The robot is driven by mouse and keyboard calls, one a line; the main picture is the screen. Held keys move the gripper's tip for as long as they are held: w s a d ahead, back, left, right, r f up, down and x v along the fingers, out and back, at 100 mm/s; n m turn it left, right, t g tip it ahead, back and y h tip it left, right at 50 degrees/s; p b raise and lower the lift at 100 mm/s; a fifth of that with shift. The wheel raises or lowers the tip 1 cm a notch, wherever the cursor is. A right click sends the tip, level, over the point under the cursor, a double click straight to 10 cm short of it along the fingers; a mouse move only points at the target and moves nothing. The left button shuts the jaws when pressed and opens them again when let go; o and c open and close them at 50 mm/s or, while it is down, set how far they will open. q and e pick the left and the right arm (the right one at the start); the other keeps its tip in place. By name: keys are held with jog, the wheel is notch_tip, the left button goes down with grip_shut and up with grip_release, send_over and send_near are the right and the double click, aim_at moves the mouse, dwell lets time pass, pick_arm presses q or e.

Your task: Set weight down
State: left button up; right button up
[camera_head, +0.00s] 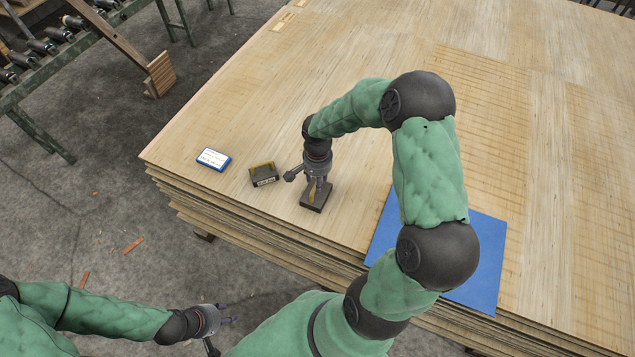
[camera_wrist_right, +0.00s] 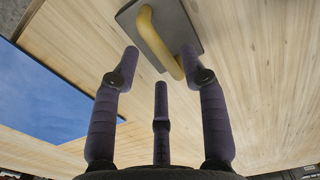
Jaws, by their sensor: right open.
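The weight, a dark flat block (camera_head: 313,202) with a tan handle, rests on the veneer stack near its front edge. In the right wrist view the weight (camera_wrist_right: 183,22) is at the top, with its curved yellow handle (camera_wrist_right: 158,42) facing me. My right gripper (camera_head: 317,185) points down at the weight and partly hides it in the head view. Its fingers (camera_wrist_right: 160,62) are spread open around the handle's near end; contact cannot be told. My left gripper (camera_head: 224,322) is open and empty, low beside the stack and away from the weight.
The pale veneer stack (camera_head: 260,90) fills the middle and right. A dark box with yellow parts (camera_head: 263,174) and a blue-and-white box (camera_head: 213,159) lie left of the weight. A blue sheet (camera_head: 486,262) lies at the right, partly behind my arm. A roller conveyor (camera_head: 45,75) stands at the far left.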

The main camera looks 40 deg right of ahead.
notch_tip(320, 180, up, 8)
jog(key=p, duration=0.3)
jog(key=s+a+f+n+y, duration=0.3)
jog(key=a+f+n, duration=0.3)
jog(key=a+f, duration=0.85)
jog(key=s+a+f+n+y, duration=0.1)
jog(key=s+a+f+n, duration=0.3)
jog(key=s+a, duration=0.5)
jog(key=shift+s+a+f, duration=0.15)
jog(key=shift+a+f, duration=0.6)
jog(key=shift+a, duration=0.1)
jog(key=shift+c, duration=0.5)
